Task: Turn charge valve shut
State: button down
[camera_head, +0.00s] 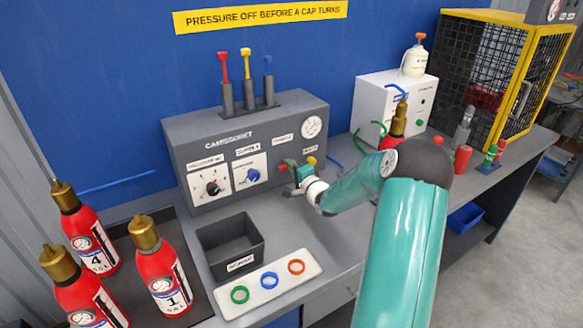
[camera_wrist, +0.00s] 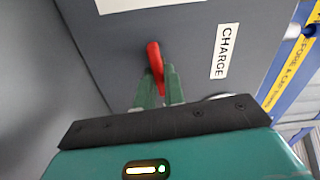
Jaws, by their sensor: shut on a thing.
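The charge valve's red handle (camera_wrist: 153,56) shows in the wrist view on the dark grey panel, beside the white CHARGE label (camera_wrist: 224,51). My gripper (camera_wrist: 157,82) has its two green fingers closed on the handle's lower part, and the upper part shows beyond the fingertips. The handle runs roughly up and down in that view. In the head view my gripper (camera_head: 291,168) is at the right of the grey console's front (camera_head: 245,158). A small red end (camera_head: 283,167) shows beside the fingers there. The valve body is mostly hidden by my gripper.
A blue knob (camera_head: 253,176), a black dial (camera_head: 212,188) and a gauge (camera_head: 312,127) share the console. A dark bin (camera_head: 209,237) and a ring tray (camera_head: 225,301) stand in front. Red extinguishers (camera_head: 163,278) stand at left. A white box (camera_head: 368,105) is at right.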

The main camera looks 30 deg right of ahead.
jog(key=shift+f+m, duration=0.1)
jog(key=shift+m, duration=0.5)
jog(key=c, duration=1.5)
grip_release()
jog(key=shift+s, duration=0.15)
jog(key=s, duration=1.3)
jog(key=shift+s+a, duration=0.25)
jog(key=shift+a, duration=0.15)
